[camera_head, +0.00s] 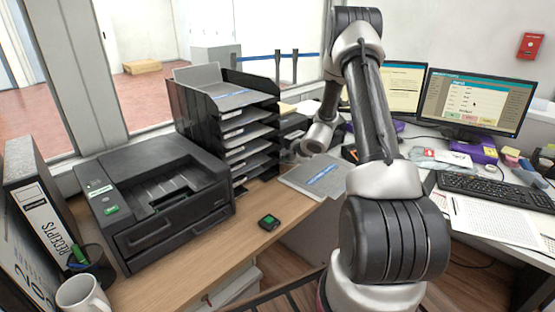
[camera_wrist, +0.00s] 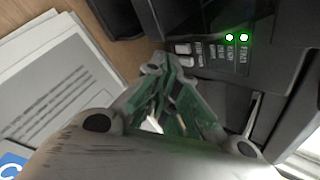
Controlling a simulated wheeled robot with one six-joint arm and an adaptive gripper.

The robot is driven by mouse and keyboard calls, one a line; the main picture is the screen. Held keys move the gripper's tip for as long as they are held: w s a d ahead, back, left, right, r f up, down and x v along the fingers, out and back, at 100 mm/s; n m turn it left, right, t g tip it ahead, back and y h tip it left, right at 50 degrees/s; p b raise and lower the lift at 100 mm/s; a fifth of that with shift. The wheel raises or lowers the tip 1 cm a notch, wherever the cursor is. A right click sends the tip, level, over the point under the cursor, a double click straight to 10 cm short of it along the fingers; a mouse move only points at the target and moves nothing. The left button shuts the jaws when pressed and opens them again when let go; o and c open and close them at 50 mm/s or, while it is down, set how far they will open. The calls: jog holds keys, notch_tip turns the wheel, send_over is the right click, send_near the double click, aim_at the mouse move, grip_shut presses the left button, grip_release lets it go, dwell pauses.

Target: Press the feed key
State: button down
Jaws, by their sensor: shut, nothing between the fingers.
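In the wrist view a dark device (camera_wrist: 215,25) fills the top right, with two small pale keys on its front: an upper key (camera_wrist: 183,48) and a lower key (camera_wrist: 183,61). Small print beside them is too blurred to tell which is the feed key. Two green lamps (camera_wrist: 237,37) glow to their right. My gripper (camera_wrist: 157,64) is shut and empty, its green-padded fingers pointing at the device, with the tips just left of and below the keys. I cannot tell whether they touch. In the head view my wrist hides most of that spot.
A black tray stack (camera_head: 225,120) and a black printer (camera_head: 155,190) stand left of my arm. Papers (camera_head: 315,176) lie below my wrist. Monitors (camera_head: 475,105) and a keyboard (camera_head: 495,190) are on the right. The wooden counter is clear around a small black-and-green device (camera_head: 269,222).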

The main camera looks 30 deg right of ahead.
jog(key=shift+s+d, duration=0.35)
jog(key=shift+s, duration=0.6)
jog(key=shift+s+d, duration=0.3)
jog(key=shift+s, duration=0.65)
jog(key=shift+s+d, duration=0.35)
jog(key=shift+s, duration=0.6)
jog(key=shift+r, duration=0.1)
jog(key=s+a+r+n+g+y, duration=0.1)
jog(key=s+a+r+n+y, duration=0.1)
jog(key=s+a+r+n, duration=0.45)
jog(key=s+a+r+n+g+y, duration=0.1)
jog(key=s+a+r+n, duration=0.3)
jog(key=r, duration=0.6)
jog(key=s+a+r+n+g+y, duration=0.1)
jog(key=s+a+r+n+y, duration=0.2)
jog(key=a+r, duration=0.45)
jog(key=s+d+r+n+h, duration=0.2)
jog(key=s+r, duration=0.1)
jog(key=s, duration=0.5)
jog(key=s+d+r+n+g+h, duration=0.1)
jog(key=s+d+r+n+h, duration=0.1)
jog(key=s, duration=0.6)
jog(key=s+d+r+n+h, duration=0.2)
jog(key=s+r+n+h, duration=0.1)
jog(key=s, duration=0.5)
jog(key=shift+s+r+n+g, duration=0.15)
jog(key=shift+r+n+g, duration=0.2)
jog(key=shift+n, duration=0.4)
